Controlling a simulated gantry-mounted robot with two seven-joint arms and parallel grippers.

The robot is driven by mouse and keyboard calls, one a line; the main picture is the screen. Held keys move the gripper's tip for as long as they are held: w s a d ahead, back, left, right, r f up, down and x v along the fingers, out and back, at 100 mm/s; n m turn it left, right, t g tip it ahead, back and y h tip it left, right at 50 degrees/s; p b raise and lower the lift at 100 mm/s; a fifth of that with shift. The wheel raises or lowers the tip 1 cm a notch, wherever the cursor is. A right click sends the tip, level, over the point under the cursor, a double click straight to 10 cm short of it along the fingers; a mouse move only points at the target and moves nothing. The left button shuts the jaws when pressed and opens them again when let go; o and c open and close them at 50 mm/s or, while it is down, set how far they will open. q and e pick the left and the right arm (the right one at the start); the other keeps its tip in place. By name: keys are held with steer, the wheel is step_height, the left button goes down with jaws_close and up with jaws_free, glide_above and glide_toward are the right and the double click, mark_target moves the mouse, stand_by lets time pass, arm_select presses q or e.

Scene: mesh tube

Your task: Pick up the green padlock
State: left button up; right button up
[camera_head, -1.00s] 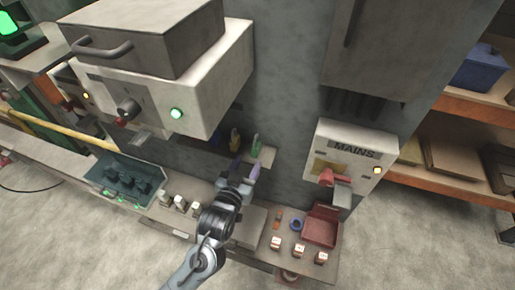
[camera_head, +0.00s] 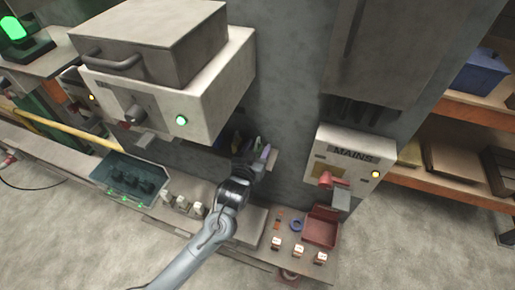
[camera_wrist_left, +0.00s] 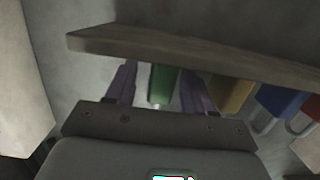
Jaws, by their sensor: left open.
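The green padlock (camera_wrist_left: 163,85) shows in the left wrist view between the two purple fingers of my left gripper (camera_wrist_left: 158,88). The fingers are apart, one on each side, with a gap visible beside the padlock. Its far end is hidden behind a board edge, and its pale shackle shows toward the gripper. In the head view a small bit of the green padlock (camera_head: 257,143) shows at the board under the big machine box, right by my left gripper (camera_head: 256,155). The wrist hides most of that area. My right gripper is not in view.
A yellow padlock (camera_wrist_left: 231,96), a blue padlock (camera_wrist_left: 280,102) and a red padlock (camera_wrist_left: 309,115) line up to the right in the wrist view. The board (camera_wrist_left: 190,50) runs close across the fingers. The MAINS box (camera_head: 352,160) and red tray (camera_head: 321,228) stand to the right.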

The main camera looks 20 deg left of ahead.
arm_select(q)
jaws_close()
steer(key=shift+r, duration=0.15)
